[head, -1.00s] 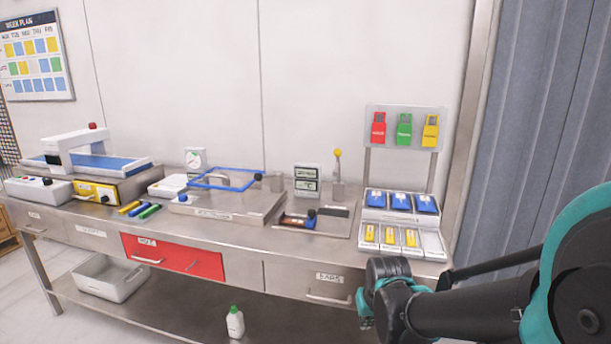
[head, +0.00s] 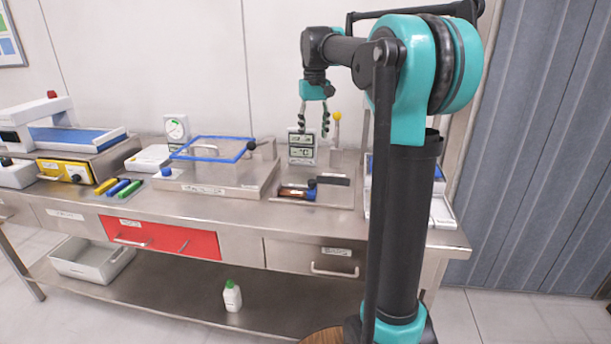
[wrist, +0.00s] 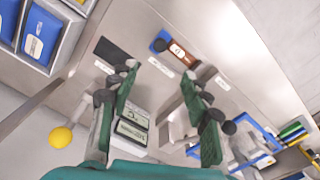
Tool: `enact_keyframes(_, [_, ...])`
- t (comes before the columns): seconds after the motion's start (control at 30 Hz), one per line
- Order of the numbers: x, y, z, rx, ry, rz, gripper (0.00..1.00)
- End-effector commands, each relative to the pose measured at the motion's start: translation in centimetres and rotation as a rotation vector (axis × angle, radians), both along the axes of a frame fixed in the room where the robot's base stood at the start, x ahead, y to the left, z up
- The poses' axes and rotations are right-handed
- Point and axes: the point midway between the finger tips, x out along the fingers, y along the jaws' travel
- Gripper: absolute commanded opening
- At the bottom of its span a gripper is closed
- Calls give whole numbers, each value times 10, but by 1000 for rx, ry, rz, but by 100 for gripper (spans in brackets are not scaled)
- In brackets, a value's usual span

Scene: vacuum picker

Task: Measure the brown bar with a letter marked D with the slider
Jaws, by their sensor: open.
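The brown bar (head: 293,193) lies on a flat metal plate (head: 345,199) on the bench. It also shows in the wrist view (wrist: 183,54), with a white mark whose letter is too small to read surely. A dark blue slider knob (head: 312,188) sits at the bar's end; it also shows in the wrist view (wrist: 158,43). My gripper (head: 313,128) is open and empty, pointing down above the back of the bench, in front of the two-line digital display (head: 302,154). In the wrist view the fingers (wrist: 160,75) are spread, with the bar beyond them.
A yellow-ball lever (head: 337,116) stands right of the display. A steel box with a blue frame (head: 210,149) is to the left. Blue and yellow packs in racks, including a blue one (wrist: 42,38), are on the right, mostly behind my arm in the head view.

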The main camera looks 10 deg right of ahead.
Motion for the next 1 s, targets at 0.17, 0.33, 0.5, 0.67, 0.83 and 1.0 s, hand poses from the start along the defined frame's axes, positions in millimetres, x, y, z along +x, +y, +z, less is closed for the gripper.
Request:
enact_keyframes(0.17, [3,1,-1,0,8,4,48])
enact_keyframes(0.33, [3,1,-27,0,8,3,48])
enact_keyframes(0.5, [3,1,-61,0,7,3,48])
enact_keyframes(0.67, [3,1,-93,0,7,3,48])
enact_keyframes(0.83, [3,1,-126,0,7,3,48])
enact_keyframes(1.0, [3,1,-151,0,7,3,48])
